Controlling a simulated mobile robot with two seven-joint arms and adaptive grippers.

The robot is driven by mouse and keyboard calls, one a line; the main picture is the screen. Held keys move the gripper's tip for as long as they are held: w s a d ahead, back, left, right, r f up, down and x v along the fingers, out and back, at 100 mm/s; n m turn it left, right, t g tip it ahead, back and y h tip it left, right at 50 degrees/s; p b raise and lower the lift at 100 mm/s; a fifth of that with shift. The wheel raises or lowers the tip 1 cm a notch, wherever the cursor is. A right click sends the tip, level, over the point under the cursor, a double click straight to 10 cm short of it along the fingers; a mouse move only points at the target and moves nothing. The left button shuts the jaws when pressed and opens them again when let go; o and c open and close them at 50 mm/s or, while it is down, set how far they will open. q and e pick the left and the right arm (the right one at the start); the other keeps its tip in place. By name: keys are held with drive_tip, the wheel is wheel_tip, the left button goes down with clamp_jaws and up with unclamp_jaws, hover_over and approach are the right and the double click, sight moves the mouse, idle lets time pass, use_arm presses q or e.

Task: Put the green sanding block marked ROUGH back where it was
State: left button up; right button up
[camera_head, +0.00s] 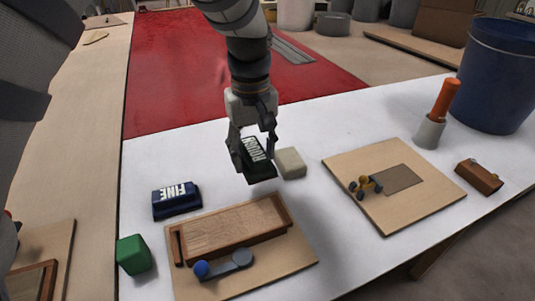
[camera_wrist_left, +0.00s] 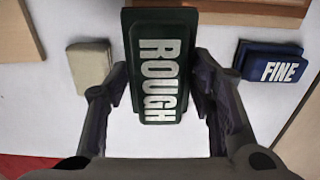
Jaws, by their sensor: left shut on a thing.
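The dark green sanding block marked ROUGH (camera_head: 260,172) is between the fingers of my left gripper (camera_head: 254,146) in the head view. The left wrist view shows the block (camera_wrist_left: 159,65) with its white lettering facing the camera, and my left gripper (camera_wrist_left: 162,100) shut on its sides. It looks held above the white tabletop (camera_head: 330,250), though the exact gap is hard to judge. A blue block marked FINE (camera_head: 177,200) lies to the left in the head view and on the right in the wrist view (camera_wrist_left: 270,62). My right gripper is not in view.
A beige block (camera_head: 291,163) sits just right of the held block. A board with a wooden piece (camera_head: 235,230), a blue-ended tool (camera_head: 224,264) and a green cube (camera_head: 133,255) are nearer. Another board (camera_head: 385,220), an orange-handled tool (camera_head: 437,115) and a blue bucket (camera_head: 497,75) stand right.

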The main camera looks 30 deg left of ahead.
use_arm(q)
hover_over(244, 182)
drive_tip(key=f, duration=0.4)
drive_tip(key=shift+s+d+f, duration=0.1)
drive_tip(key=shift+d+f, duration=0.05)
drive_tip(key=shift+d, duration=0.15)
drive_tip(key=shift+a+f+b, duration=0.15)
drive_tip(key=shift+a+f, duration=0.05)
drive_tip(key=shift+f, duration=0.75)
drive_tip(key=shift+a+f+b, duration=0.15)
drive_tip(key=shift+f, duration=0.8)
drive_tip(key=shift+f, duration=0.15)
drive_tip(key=o, duration=1.1)
wheel_tip(244, 182, up, 12)
drive_tip(key=shift+r+p, duration=0.15)
drive_tip(key=shift+p, duration=0.3)
